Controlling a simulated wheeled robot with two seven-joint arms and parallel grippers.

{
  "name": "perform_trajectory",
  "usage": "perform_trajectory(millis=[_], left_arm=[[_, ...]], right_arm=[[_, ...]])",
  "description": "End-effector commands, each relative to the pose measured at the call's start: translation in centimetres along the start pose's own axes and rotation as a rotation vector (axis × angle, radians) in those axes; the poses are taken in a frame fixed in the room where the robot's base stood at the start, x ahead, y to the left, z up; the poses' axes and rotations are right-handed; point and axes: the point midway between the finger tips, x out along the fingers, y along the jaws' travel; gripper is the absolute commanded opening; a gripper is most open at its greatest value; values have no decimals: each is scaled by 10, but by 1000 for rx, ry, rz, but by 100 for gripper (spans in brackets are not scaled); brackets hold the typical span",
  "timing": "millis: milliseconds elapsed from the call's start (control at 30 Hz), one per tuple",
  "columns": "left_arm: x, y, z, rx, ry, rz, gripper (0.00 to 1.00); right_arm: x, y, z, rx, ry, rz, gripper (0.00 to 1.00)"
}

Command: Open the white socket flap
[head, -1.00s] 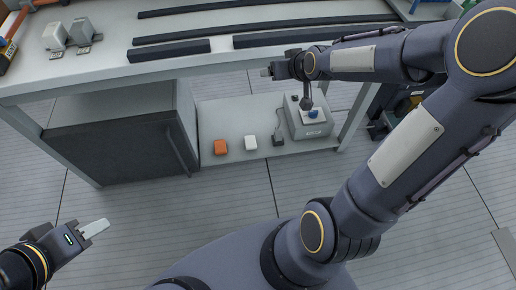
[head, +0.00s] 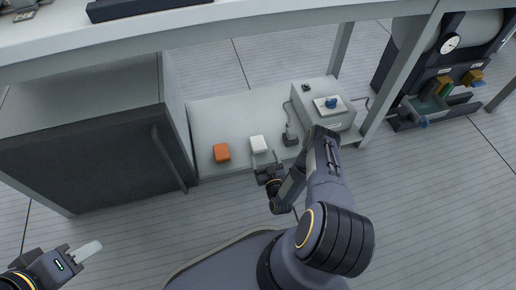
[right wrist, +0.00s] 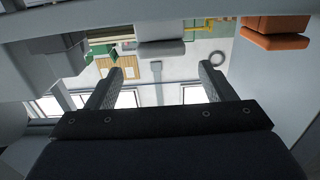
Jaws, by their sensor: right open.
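The white socket box (head: 258,144) sits on the low shelf between an orange box and a grey one. It also shows at the top middle of the right wrist view (right wrist: 160,47). I cannot tell from these frames whether its flap stands open. My right gripper (head: 265,156) is open and empty just in front of the white box. In the right wrist view its two fingers (right wrist: 162,74) are spread apart, with the white box beyond and between them. My left gripper (head: 86,251) is at the lower left, far from the boxes. Its jaw gap cannot be made out.
An orange box (head: 221,152) stands left of the white one, and a grey box (head: 290,136) right of it. A dark cabinet (head: 85,150) bounds the left. The tabletop (head: 230,20) overhangs behind.

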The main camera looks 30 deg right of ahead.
Motion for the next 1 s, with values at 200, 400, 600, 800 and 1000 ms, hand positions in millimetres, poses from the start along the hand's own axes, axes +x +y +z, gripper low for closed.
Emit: perform_trajectory(millis=[200, 400, 600, 800, 1000], left_arm=[[10, -5, 5, 0, 1, 0, 36], [21, -10, 11, 0, 1, 0, 36], [28, -13, 14, 0, 0, 0, 36], [28, -13, 14, 0, 0, 0, 36], [28, -13, 14, 0, 0, 0, 36]], right_arm=[[8, -2, 9, 3, 22, 11, 76], [42, -2, 9, 4, 20, 11, 76], [64, -2, 8, 4, 18, 9, 76], [70, -2, 6, 5, 16, 10, 76], [70, -2, 6, 5, 16, 10, 70]])
